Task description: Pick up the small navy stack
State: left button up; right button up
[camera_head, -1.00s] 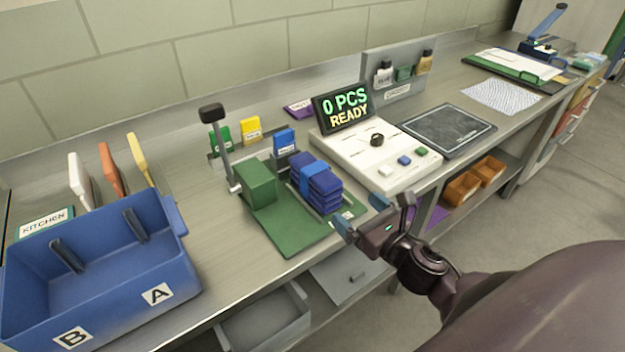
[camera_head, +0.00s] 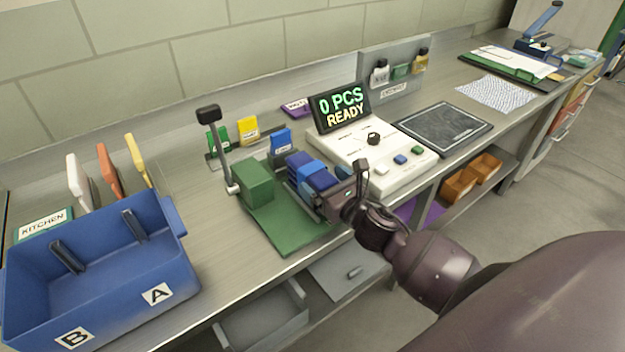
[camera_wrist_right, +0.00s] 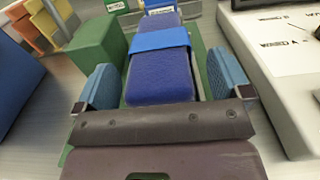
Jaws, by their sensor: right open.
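The small navy stack (camera_head: 313,176) has a lighter blue band around it. It sits on the green base of the press-like fixture (camera_head: 285,232), beside a green block (camera_head: 256,183). My right gripper (camera_head: 330,192) is at the near end of the stack and partly hides it. In the right wrist view the open fingers (camera_wrist_right: 160,88) stand on either side of the stack (camera_wrist_right: 158,75), with a gap showing at each side. The top of the stack and its band show there. My left gripper is not in view.
A white counter unit (camera_head: 375,155) with a "0 PCS READY" display (camera_head: 342,107) stands close right of the gripper. A lever (camera_head: 218,145) rises behind the green block. A blue bin (camera_head: 95,275) is at the left. A dark pad (camera_head: 445,129) lies farther right.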

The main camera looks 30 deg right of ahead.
jog(key=shift+w, duration=0.35)
jog(key=c, duration=1.2)
jog(key=shift+r, duration=0.1)
